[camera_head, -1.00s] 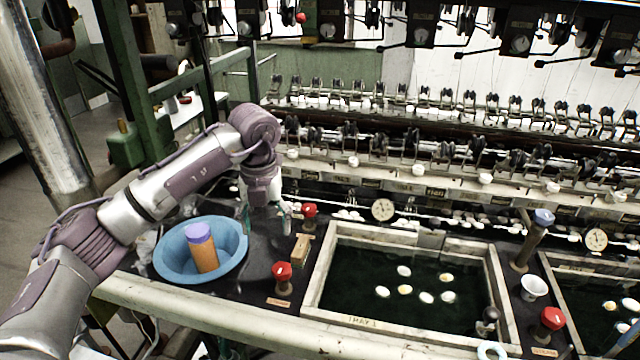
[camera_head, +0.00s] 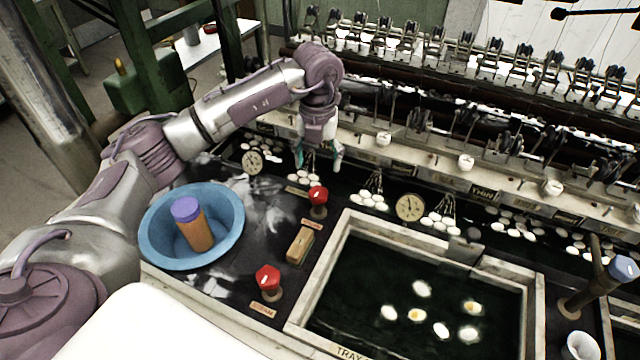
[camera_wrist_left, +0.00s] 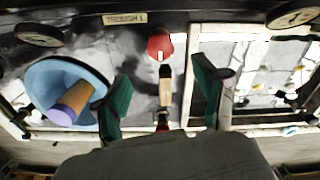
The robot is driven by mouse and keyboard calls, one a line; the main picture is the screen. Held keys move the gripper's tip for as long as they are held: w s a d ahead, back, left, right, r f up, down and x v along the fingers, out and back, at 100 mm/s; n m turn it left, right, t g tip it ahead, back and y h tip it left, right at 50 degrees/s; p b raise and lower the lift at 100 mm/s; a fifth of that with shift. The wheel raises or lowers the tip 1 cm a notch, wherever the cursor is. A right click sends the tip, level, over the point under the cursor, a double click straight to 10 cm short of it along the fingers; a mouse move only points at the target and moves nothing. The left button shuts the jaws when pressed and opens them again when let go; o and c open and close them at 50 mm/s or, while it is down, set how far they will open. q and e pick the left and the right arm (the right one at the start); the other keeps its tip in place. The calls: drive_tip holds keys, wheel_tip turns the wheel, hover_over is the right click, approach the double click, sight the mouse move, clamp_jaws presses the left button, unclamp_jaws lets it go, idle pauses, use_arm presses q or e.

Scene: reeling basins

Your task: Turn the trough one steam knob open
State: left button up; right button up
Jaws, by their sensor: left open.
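A red knob (camera_head: 268,278) with a label reading like STEAM (camera_head: 262,310) stands on the dark deck, left of the tray's front corner. A second red knob (camera_head: 318,196) stands farther back; its label is too small to read. In the left wrist view, a far red knob (camera_wrist_left: 160,45) lies below a TROUGH 1 label (camera_wrist_left: 124,19), and a near red knob (camera_wrist_left: 162,119) is partly hidden. My left gripper (camera_head: 318,157) is open and empty, fingers down, above and behind the far knob, apart from it. Its green fingers (camera_wrist_left: 163,72) flank both knobs in the wrist view.
A blue basin (camera_head: 158,247) holding an orange cylinder with a purple cap (camera_head: 192,225) stands left. A wooden block (camera_head: 299,245) lies between the knobs. The dark water tray (camera_head: 335,245) with cocoons is right. Gauges (camera_head: 409,207) and reeling machinery stand behind.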

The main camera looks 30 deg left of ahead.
sight(319, 191)
use_arm(q)
wheel_tip(319, 191, down, 10)
drive_tip(key=shift+w+r+p, duration=0.1)
drive_tip(key=shift+w+p, duration=0.05)
drive_tip(key=shift+p, duration=0.7)
use_arm(e)
drive_tip(key=shift+w+a+r, duration=0.1)
drive_tip(key=shift+w+r, duration=0.15)
drive_tip(key=shift+r, duration=0.3)
drive_tip(key=shift+w+a+r, duration=0.1)
drive_tip(key=shift+w+r, duration=0.15)
drive_tip(key=shift+r, duration=0.3)
use_arm(q)
drive_tip(key=shift+c, duration=0.3)
drive_tip(key=c, duration=1.1)
use_arm(e)
drive_tip(key=shift+d, duration=0.25)
